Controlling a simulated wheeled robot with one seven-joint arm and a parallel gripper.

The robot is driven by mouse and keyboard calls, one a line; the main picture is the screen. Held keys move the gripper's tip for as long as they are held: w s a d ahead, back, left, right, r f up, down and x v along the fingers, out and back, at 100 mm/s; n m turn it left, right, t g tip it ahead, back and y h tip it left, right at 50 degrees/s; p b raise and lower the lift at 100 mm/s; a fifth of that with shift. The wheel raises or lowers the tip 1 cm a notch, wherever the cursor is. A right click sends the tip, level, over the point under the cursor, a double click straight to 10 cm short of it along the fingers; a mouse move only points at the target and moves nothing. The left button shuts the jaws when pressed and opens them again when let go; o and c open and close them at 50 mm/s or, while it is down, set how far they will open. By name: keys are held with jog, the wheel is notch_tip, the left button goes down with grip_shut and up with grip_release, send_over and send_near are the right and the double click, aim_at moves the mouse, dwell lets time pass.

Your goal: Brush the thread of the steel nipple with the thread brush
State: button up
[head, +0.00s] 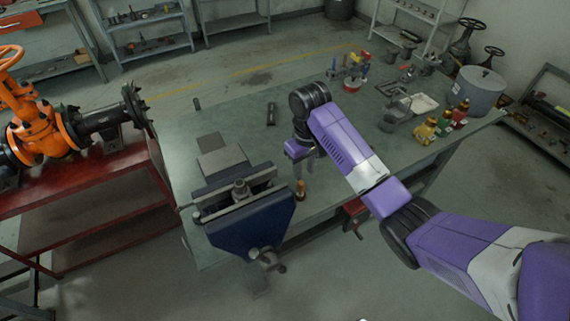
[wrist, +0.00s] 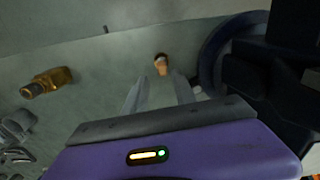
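The steel nipple (head: 240,188) stands upright between the jaws of the blue bench vise (head: 250,228) at the table's front edge. A small upright thing with an orange-brown lower part, apparently the thread brush (head: 300,190), stands just right of the vise. It also shows in the wrist view (wrist: 161,64), beyond and roughly between my fingertips. My gripper (head: 305,163) points down above it. In the wrist view my two fingers (wrist: 159,90) are apart with nothing between them. The nipple is not clearly visible in the wrist view.
The vise body (wrist: 222,45) is close on the right in the wrist view. A brass fitting (wrist: 48,82) lies to the left. Valves (head: 425,130), a grey pot (head: 478,90) and a tray (head: 424,104) occupy the table's right side. The back-left tabletop is mostly clear.

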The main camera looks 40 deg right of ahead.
aim_at(301, 182)
jog(key=shift+w+a+f, duration=0.15)
jog(key=shift+w, duration=0.05)
notch_tip(301, 182, down, 4)
jog(key=b, duration=0.5)
jog(key=shift+f, duration=1.35)
jog(key=shift+r+p, duration=0.1)
jog(key=shift+p, duration=0.25)
jog(key=shift+c, duration=0.2)
grip_shut()
dwell(0.6)
